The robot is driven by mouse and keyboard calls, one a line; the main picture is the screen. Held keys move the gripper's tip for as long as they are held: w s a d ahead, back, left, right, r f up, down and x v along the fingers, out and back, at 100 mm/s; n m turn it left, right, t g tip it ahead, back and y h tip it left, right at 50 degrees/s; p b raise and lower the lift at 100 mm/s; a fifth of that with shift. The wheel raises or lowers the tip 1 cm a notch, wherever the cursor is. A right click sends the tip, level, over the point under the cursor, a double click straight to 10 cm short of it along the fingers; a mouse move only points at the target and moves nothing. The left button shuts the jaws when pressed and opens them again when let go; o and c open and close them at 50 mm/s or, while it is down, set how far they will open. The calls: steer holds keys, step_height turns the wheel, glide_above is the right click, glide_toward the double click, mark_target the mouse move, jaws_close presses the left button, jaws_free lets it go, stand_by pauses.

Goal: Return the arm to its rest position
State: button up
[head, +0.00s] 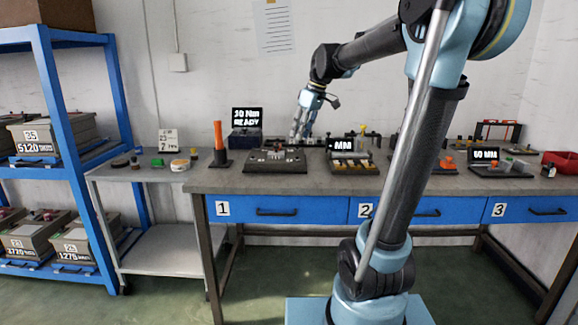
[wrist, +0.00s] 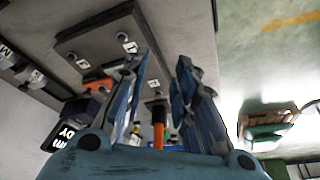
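My arm rises in front of the bench in the head view and bends over to the back of the table. My gripper (head: 303,128) hangs above the bench, behind and to the right of the dark fixture plate (head: 262,167). In the wrist view my gripper (wrist: 163,62) has its two blue fingers apart, with a clear gap and nothing held between them. The fixture plate also shows beyond the fingers in the wrist view (wrist: 95,38).
An orange-handled tool (head: 219,138) stands upright left of the plate. A display (head: 246,118) stands behind it. The bench (head: 215,181) holds more fixtures and displays to the right, including a red bin (head: 561,160). A blue shelf (head: 62,100) stands at left.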

steer(key=s+d+f+m+h, duration=0.1)
steer(key=s+d+f+m, duration=0.4)
steer(key=s+f, duration=0.7)
steer(key=s+d+f+m+h, duration=0.2)
steer(key=s+d+f+m, duration=0.3)
steer(key=s+d+f, duration=0.4)
steer(key=s+f, duration=0.3)
steer(key=s, duration=0.4)
steer(key=shift+s+d+f+m, duration=0.25)
steer(key=shift+d+f+m, duration=0.05)
steer(key=shift+f+m, duration=0.1)
steer(key=shift+w+f, duration=0.2)
steer(key=shift+w, duration=0.25)
